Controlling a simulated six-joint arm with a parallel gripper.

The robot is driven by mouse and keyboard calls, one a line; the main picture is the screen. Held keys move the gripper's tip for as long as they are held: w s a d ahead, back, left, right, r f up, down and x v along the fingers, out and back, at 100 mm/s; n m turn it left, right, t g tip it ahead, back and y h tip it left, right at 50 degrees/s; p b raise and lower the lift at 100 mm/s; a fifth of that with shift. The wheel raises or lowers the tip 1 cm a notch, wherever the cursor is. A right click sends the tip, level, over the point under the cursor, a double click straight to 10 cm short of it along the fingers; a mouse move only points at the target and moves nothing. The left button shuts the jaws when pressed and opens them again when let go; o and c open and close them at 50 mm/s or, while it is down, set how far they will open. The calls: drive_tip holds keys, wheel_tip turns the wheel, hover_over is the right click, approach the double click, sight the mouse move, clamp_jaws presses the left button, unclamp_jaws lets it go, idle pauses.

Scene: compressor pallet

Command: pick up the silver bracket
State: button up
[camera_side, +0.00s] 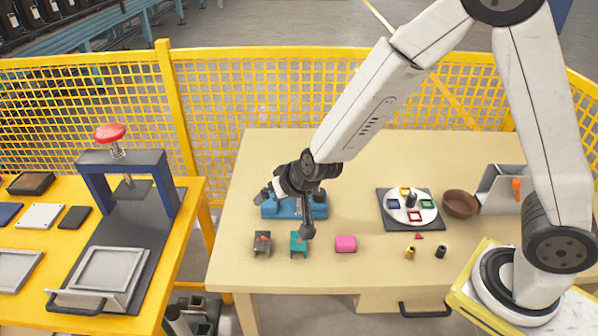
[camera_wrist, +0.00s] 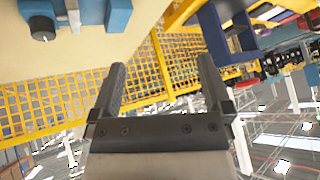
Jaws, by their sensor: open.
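A small grey bracket (camera_side: 262,249), the nearest match to a silver bracket, stands on the beige table, left of a teal bracket (camera_side: 298,248). It has a reddish spot on it. I do not make it out in the wrist view. My gripper (camera_side: 266,192) is above the table near the blue device, behind and above the grey bracket and apart from it. In the wrist view my gripper (camera_wrist: 161,76) has its two dark fingers wide apart, with nothing between them. Its fingers point sideways toward the yellow fence.
A blue device (camera_side: 283,210) sits just below my gripper; blue parts and a black knob (camera_wrist: 42,28) show in the wrist view. A pink block (camera_side: 346,243), a round white plate (camera_side: 397,214) and a brown bowl (camera_side: 460,204) are rightward. A press (camera_side: 130,215) stands left.

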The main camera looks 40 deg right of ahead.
drive_tip(key=w+a+f+m+t+h, duration=0.2)
drive_tip(key=w+a+f, duration=0.1)
drive_tip(key=w+a, duration=0.1)
drive_tip(key=m+h, duration=0.3)
drive_tip(key=h, duration=0.2)
hover_over(261, 246)
drive_tip(key=a, duration=0.5)
drive_tip(key=f, duration=0.8)
drive_tip(key=shift+s+d, duration=0.25)
drive_tip(key=shift+s, duration=0.1)
drive_tip(key=s+f+h, duration=0.2)
drive_tip(key=s+f+m+h, duration=0.1)
drive_tip(key=s, duration=0.1)
drive_tip(key=shift+a+f, duration=0.3)
drive_tip(key=shift+a, duration=0.05)
drive_tip(key=shift+s+f, duration=0.2)
drive_tip(key=shift+w+d, duration=0.1)
drive_tip(key=shift+x, duration=3.85)
drive_tip(key=shift+d+r, duration=0.1)
